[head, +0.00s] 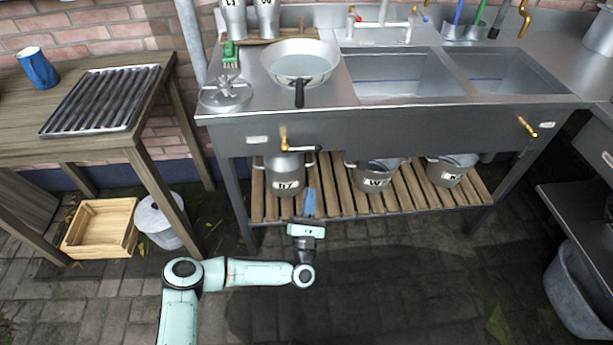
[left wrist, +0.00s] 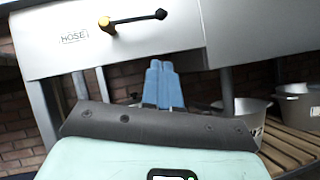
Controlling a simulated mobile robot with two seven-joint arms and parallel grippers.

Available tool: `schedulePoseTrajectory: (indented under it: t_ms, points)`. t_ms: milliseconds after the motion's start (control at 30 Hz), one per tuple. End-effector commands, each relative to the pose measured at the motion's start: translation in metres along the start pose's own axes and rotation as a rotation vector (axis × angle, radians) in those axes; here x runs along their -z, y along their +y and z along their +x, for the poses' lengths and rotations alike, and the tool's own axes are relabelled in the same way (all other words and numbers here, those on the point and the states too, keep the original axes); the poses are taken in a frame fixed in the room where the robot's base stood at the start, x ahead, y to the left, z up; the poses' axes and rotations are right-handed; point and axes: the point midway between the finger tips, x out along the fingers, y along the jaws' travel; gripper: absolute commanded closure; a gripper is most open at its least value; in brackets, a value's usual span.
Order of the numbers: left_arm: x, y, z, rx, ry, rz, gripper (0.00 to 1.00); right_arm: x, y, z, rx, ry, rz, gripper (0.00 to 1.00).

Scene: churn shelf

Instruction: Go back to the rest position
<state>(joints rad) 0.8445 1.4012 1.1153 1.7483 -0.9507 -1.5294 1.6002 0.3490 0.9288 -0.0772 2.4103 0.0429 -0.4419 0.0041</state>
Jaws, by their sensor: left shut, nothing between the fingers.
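My left gripper (head: 309,203) is in front of the slatted wooden shelf under the sink bench. Its blue fingers also show in the left wrist view (left wrist: 162,85), side by side, shut and empty. My left arm reaches in from the lower left over the paving. A metal pail (head: 285,174) stands on the lower shelf (head: 333,204), just behind and to the left of the fingers. Two more labelled pails, the middle one (head: 374,176) and the right one (head: 446,172), stand farther right on that shelf. My right gripper is not in view.
The steel sink bench (head: 410,128) has a brass tap lever (head: 284,140) on its front, above my gripper. A wooden table (head: 110,142) stands left, with a wooden crate (head: 100,228) and a grey bucket (head: 160,222) below. A grey bin (head: 578,285) stands right. Paving in front is clear.

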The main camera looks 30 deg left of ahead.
Motion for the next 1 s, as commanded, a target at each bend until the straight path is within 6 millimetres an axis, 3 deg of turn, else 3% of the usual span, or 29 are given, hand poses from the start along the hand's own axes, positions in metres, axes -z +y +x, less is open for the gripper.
schedulePoseTrajectory:
  t_ms: [200, 533, 667, 767, 867, 933, 1000]
  points:
    - [0.0, -0.004, -0.028, 0.0, 0.002, 0.0, 1.0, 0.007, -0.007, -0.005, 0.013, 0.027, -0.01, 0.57]
    - [-0.001, -0.007, -0.034, 0.006, 0.002, 0.005, 1.0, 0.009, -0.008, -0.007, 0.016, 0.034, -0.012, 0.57]
    - [-0.015, -0.03, -0.044, 0.142, 0.03, 0.077, 1.0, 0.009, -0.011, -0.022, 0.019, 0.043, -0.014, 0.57]
    - [-0.04, -0.067, -0.072, 0.4, 0.057, 0.227, 1.0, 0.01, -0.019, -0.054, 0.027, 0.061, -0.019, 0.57]
    - [-0.067, -0.1, -0.124, 0.755, 0.041, 0.436, 1.0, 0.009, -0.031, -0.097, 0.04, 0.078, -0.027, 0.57]
    - [-0.082, -0.11, -0.168, 1.008, -0.006, 0.583, 1.0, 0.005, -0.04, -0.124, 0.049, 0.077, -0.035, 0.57]
    - [-0.095, -0.107, -0.213, 1.254, -0.078, 0.717, 1.0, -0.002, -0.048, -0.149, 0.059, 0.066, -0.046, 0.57]
